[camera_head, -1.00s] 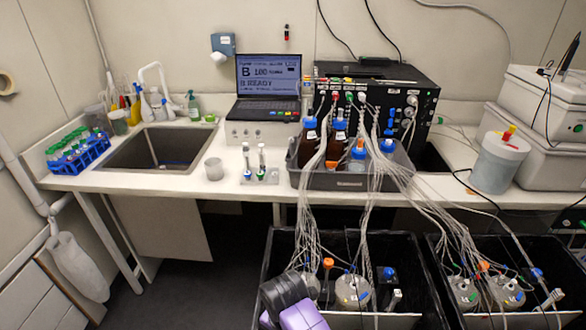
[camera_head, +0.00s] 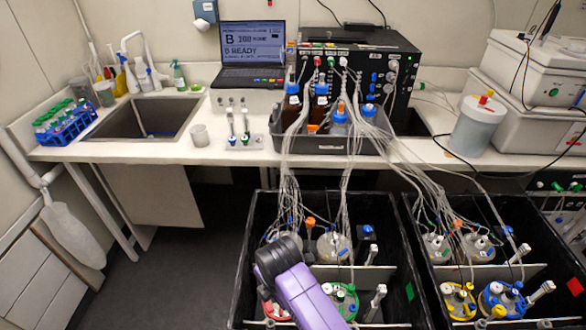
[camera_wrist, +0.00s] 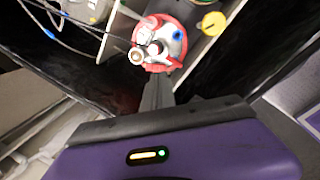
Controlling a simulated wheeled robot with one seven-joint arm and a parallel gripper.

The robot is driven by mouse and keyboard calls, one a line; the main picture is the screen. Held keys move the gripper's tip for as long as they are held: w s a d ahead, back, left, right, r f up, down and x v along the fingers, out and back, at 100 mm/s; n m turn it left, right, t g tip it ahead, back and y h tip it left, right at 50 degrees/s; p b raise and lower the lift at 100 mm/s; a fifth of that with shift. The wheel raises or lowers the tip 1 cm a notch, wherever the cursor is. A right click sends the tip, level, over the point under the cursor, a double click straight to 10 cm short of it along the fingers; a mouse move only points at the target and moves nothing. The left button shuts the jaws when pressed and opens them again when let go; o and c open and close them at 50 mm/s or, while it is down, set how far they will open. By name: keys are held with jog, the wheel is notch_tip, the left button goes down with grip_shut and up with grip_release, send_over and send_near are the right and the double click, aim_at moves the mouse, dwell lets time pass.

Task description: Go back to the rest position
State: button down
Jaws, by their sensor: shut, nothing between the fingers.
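My gripper (camera_wrist: 157,92) is shut and empty in the wrist view, its dark fingers together below a red-collared bioreactor vessel (camera_wrist: 165,42). Whether the fingertips touch the vessel I cannot tell. In the head view my purple arm reaches up from the bottom over the left black shaker box (camera_head: 243,270). The arm hides part of the red-collared vessel (camera_head: 271,310), and the fingers are hidden there. A green-collared vessel (camera_head: 347,296) stands just right of the arm.
The right black box (camera_head: 408,215) holds yellow- and blue-collared vessels. Bundles of thin tubes (camera_head: 350,185) hang from the bottle tray (camera_head: 320,145) on the bench into both boxes. The laptop (camera_head: 253,50) and sink (camera_head: 145,118) are further back. The floor at left is open.

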notch_tip(320, 180, up, 6)
jog(key=w+a+m+t+y, duration=0.2)
jog(key=m+t+y, duration=0.2)
jog(key=m+t, duration=0.55)
jog(key=s+d+r+m+t+h+b, duration=0.1)
jog(key=s+d+r+m+t, duration=0.1)
jog(key=s+d+r+m, duration=0.55)
jog(key=s+d+r+m+t+h+b, duration=0.2)
jog(key=s+d+m, duration=0.2)
jog(key=s+d, duration=0.65)
jog(key=s+d+r+m+t+h+b, duration=0.15)
jog(key=s+d+r+m, duration=0.35)
jog(key=s, duration=0.7)
jog(key=s+d+f+g, duration=0.2)
jog(key=s+d+f, duration=0.1)
jog(key=s, duration=0.4)
jog(key=shift+s+d+m+b, duration=0.15)
jog(key=shift+d+m+b, duration=0.15)
jog(key=shift+d+b, duration=0.1)
